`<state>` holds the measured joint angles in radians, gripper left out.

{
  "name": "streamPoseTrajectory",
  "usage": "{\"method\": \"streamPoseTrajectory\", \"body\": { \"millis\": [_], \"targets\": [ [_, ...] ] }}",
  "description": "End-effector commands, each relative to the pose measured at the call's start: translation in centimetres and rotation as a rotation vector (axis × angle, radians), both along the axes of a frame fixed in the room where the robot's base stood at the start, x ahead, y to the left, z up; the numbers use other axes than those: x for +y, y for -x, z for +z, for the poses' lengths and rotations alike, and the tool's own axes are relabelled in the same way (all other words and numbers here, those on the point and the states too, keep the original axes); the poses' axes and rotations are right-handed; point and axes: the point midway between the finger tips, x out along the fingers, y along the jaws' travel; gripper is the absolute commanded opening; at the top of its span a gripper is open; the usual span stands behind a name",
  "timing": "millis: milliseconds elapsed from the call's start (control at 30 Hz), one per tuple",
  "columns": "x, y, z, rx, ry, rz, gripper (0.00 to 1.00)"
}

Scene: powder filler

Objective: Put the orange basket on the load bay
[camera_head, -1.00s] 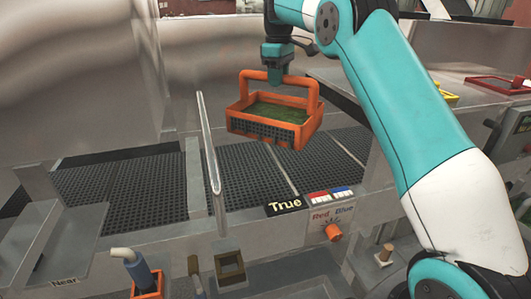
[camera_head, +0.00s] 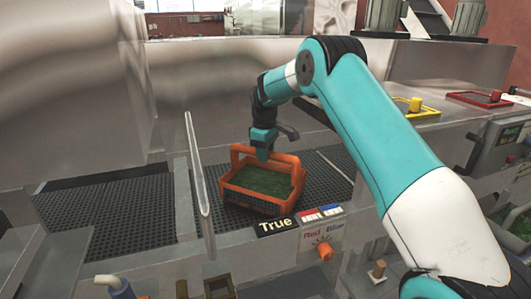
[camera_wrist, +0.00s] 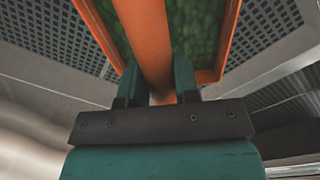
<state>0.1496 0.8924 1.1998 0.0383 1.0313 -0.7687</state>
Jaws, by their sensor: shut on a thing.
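The orange basket (camera_head: 280,203) has an upright handle and holds green granular stuff. It is at or just above the black perforated grating of the bay (camera_head: 325,174), behind the "True" label; I cannot tell whether it touches. My gripper (camera_head: 262,152) is shut on the basket's handle from above. In the wrist view the two teal fingers (camera_wrist: 158,85) sit on either side of the orange handle bar (camera_wrist: 147,40), with the basket's green contents (camera_wrist: 195,30) beyond. The handle's gripped part is partly hidden by the fingers.
A clear upright panel (camera_head: 199,180) stands close left of the basket, with more grating (camera_head: 110,210) beyond it. The "True" sign (camera_head: 277,226) and an orange knob (camera_head: 326,253) are in front. Yellow (camera_head: 415,107) and red (camera_head: 480,98) trays lie at the back right.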

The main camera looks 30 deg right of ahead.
Motion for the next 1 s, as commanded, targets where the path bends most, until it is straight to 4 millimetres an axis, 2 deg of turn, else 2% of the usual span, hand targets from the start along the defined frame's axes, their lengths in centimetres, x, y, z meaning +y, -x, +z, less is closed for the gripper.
{"method": "streamPoseTrajectory", "body": {
  "millis": [133, 467, 500, 600, 833, 1000],
  "targets": [
    [0.0, 0.0, -0.9, -0.004, 0.001, 0.0, 0.0],
    [0.0, -0.1, -1.2, -0.004, 0.001, -0.001, 0.0],
    [0.0, 0.0, -1.3, -0.001, 0.0, -0.001, 0.36],
    [0.0, 0.0, -1.3, -0.001, 0.0, -0.001, 0.55],
    [0.0, 0.0, -1.3, -0.001, 0.0, -0.001, 0.55],
    [0.0, -0.1, -0.3, -0.006, 0.001, -0.001, 0.55]
  ]
}}
